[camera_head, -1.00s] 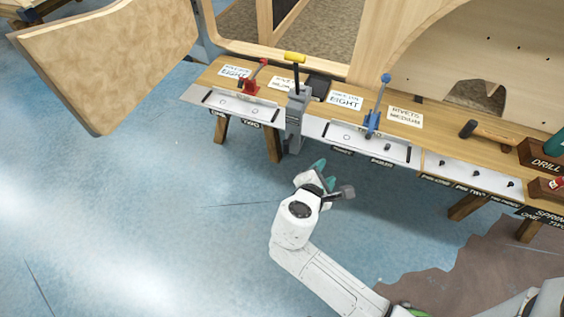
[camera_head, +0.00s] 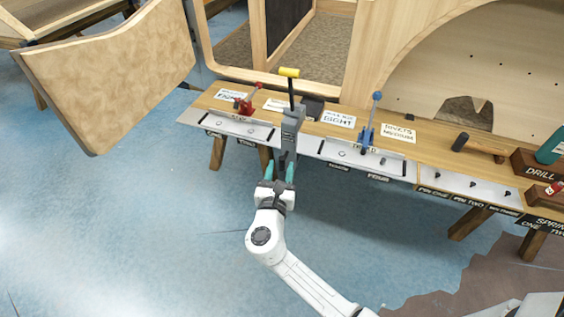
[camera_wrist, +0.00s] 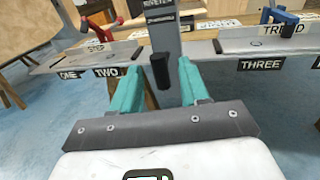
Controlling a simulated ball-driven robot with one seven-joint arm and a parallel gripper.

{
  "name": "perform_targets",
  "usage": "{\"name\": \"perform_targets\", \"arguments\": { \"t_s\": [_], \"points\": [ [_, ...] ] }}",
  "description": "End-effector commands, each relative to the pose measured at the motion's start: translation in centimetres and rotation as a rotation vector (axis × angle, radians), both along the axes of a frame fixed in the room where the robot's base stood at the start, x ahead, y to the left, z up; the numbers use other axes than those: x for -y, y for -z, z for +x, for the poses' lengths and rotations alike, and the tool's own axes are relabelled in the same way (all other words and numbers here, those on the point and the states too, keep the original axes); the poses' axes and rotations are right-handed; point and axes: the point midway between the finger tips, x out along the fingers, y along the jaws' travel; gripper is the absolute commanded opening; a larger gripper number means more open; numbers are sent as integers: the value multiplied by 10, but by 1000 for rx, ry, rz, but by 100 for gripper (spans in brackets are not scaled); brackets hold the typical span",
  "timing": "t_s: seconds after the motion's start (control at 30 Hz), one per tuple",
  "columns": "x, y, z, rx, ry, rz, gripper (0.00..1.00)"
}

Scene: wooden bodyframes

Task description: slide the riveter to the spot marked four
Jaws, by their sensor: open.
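The riveter (camera_head: 290,130) is a grey upright tool with a yellow-topped lever, at the bench's front edge between the plates marked one–two and three–four. In the wrist view its grey body (camera_wrist: 163,35) rises behind a black handle (camera_wrist: 160,72). My gripper (camera_head: 279,172) is open just in front of and below the riveter. In the wrist view its teal fingers (camera_wrist: 160,68) stand either side of the black handle, with gaps showing.
A hammer (camera_head: 480,148) and drill box (camera_head: 538,165) lie farther right. The floor before the bench is clear.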

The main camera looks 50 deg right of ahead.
Motion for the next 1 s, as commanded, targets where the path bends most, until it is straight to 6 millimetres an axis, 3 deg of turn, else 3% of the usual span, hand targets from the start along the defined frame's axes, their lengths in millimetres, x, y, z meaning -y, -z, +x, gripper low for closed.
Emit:
{"name": "perform_targets", "arguments": {
  "t_s": [0.23, 0.6, 1.0],
  "points": [
    [24, 0, 14, 0, 1, 0, 45],
    [28, 0, 16, 1, 0, 1, 45],
    [27, 0, 16, 1, 0, 1, 7]
  ]
}}
